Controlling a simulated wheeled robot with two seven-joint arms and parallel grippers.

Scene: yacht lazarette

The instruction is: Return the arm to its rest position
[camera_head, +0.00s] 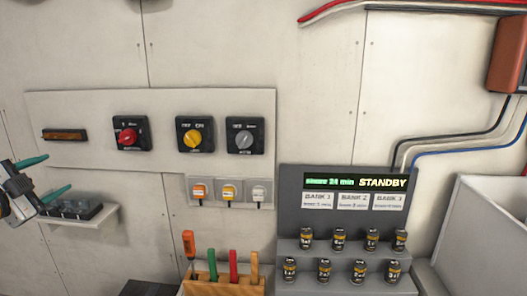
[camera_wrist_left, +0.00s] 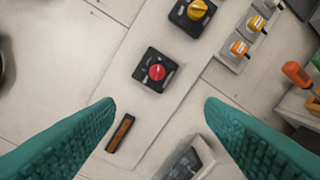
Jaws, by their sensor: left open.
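My left gripper (camera_head: 48,177) is at the left edge of the head view, in front of the wall and above a small shelf. Its two teal fingers are apart with nothing between them. In the left wrist view the open fingers (camera_wrist_left: 160,115) frame a panel (camera_wrist_left: 125,100) with an amber bar (camera_wrist_left: 120,133) and a red rotary switch (camera_wrist_left: 156,73). The fingers look clear of the panel. My right gripper is not in view.
A wall panel (camera_head: 262,105) carries red, yellow and grey rotary switches. A small shelf (camera_head: 95,222) holds a dark clear-topped box. A wooden tool rack (camera_head: 222,287) and a grey battery station (camera_head: 345,248) reading STANDBY stand lower down. A white bin (camera_head: 490,220) is at right.

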